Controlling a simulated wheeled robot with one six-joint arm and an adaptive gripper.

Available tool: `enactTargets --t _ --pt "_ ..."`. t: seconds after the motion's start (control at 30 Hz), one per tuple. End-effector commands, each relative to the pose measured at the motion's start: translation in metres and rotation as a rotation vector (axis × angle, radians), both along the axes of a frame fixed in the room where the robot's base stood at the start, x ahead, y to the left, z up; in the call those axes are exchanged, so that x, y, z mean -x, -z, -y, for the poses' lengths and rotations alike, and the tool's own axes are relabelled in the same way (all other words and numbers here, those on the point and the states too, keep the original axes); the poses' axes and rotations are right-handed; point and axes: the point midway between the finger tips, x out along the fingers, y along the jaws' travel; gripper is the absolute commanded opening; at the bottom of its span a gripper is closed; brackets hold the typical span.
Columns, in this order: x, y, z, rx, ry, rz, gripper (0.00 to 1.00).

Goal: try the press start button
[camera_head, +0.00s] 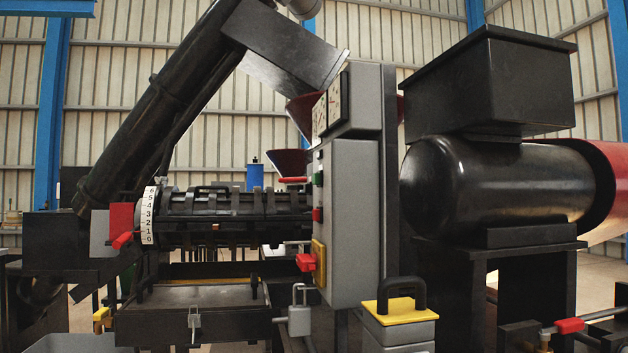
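The press control cabinet (352,215) is a tall grey box standing upright right of the screw barrel, seen at an angle. On its narrow left face sit a small green button (319,179) and, below it, a small red button (317,215). I can read no labels, so I cannot tell for certain which is the start button. Lower down, a red switch handle (306,262) sticks out from a yellow plate (319,263). The screw press barrel (236,203) is dark and ribbed. My gripper is not in view.
A gauge box (331,106) juts out above the buttons. A grey box with a yellow top (402,308) and black handle stands before the cabinet. A red-tipped lever (120,240) is beside a numbered scale (149,217). A black tank (490,185) fills the right.

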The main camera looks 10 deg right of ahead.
Motion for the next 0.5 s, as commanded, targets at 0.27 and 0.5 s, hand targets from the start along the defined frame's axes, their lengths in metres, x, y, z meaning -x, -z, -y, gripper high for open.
enactTargets --t 0.27,0.5 --pt "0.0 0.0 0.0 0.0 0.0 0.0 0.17" --pt "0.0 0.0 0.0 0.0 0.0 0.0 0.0"
